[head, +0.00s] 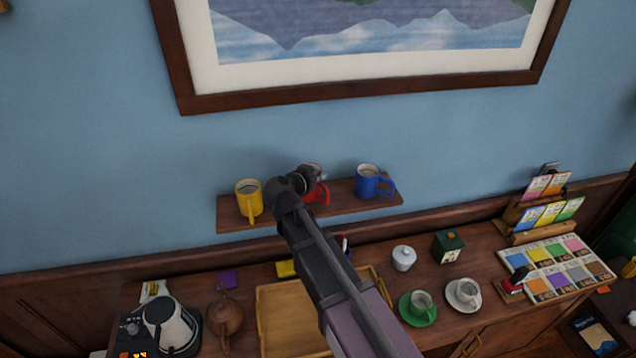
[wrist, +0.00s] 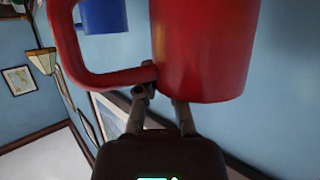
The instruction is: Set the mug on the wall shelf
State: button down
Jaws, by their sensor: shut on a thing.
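The wooden wall shelf (head: 340,199) is on the blue wall below the framed picture. In the head view, the red mug (head: 320,194) is at the shelf's middle, partly hidden behind my gripper (head: 309,180). In the wrist view, the red mug (wrist: 206,50) is large and close, with its handle (wrist: 69,48) to the left. My gripper (wrist: 160,102) is shut on this mug near where the handle joins the body. I cannot tell whether the mug touches the shelf.
A yellow mug (head: 249,198) stands left of the red mug and a blue mug (head: 367,181) stands right of it on the shelf.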

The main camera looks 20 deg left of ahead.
jog(key=shift+w+a, duration=0.25)
jog(key=shift+w, duration=0.3)
jog(key=shift+w+f+b, duration=0.1)
jog(key=shift+f+b, duration=1.75)
jog(key=shift+f, duration=0.1)
jog(key=c, duration=0.8)
grip_release()
jog(key=shift+o, duration=0.2)
jog(key=shift+r, duration=0.2)
jog(key=p+v, duration=0.4)
jog(key=v, duration=0.8)
jog(key=shift+p, duration=0.35)
